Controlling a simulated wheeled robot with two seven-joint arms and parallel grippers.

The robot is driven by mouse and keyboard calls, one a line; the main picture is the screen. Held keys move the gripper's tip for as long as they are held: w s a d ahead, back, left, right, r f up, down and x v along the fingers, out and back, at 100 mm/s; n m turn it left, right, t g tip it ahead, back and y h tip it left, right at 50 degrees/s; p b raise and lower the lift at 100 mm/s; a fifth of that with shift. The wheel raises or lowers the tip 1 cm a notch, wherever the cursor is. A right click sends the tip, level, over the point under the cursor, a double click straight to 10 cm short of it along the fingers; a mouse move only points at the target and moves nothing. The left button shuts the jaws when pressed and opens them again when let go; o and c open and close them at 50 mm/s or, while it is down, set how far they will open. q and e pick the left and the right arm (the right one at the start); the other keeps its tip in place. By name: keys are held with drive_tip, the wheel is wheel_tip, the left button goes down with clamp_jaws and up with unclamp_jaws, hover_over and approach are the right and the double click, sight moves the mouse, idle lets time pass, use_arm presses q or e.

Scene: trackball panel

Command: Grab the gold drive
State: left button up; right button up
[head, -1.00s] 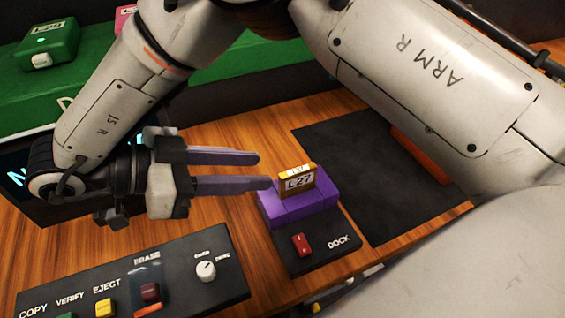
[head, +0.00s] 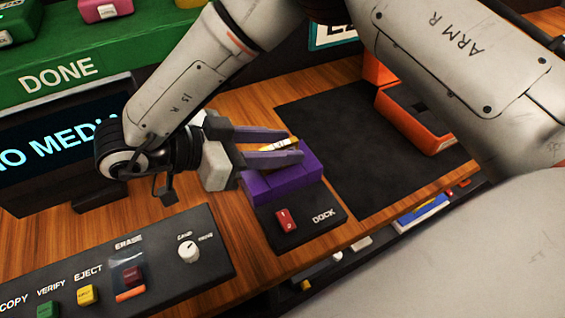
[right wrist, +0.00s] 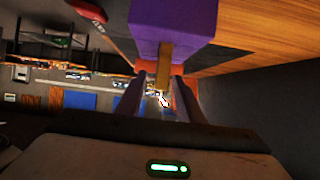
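The gold drive (head: 278,145) stands in the purple dock (head: 262,188), mostly hidden behind the fingers of my right gripper (head: 296,147). In the right wrist view the gold drive (right wrist: 165,62) sticks out of the purple block (right wrist: 172,22) between the two fingers (right wrist: 161,84). The fingers are apart, one on each side of the drive, with a gap visible beside it. My left gripper is not in view.
A red switch (head: 286,220) sits at the dock's front. A black button panel (head: 215,262) lies at the lower left. A dark mat (head: 345,150) and an orange box (head: 425,118) are to the right. A "NO MEDIA" screen (head: 50,150) and green "DONE" tray (head: 110,65) stand behind.

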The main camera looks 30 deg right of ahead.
clamp_jaws()
drive_tip(key=shift+r, duration=0.1)
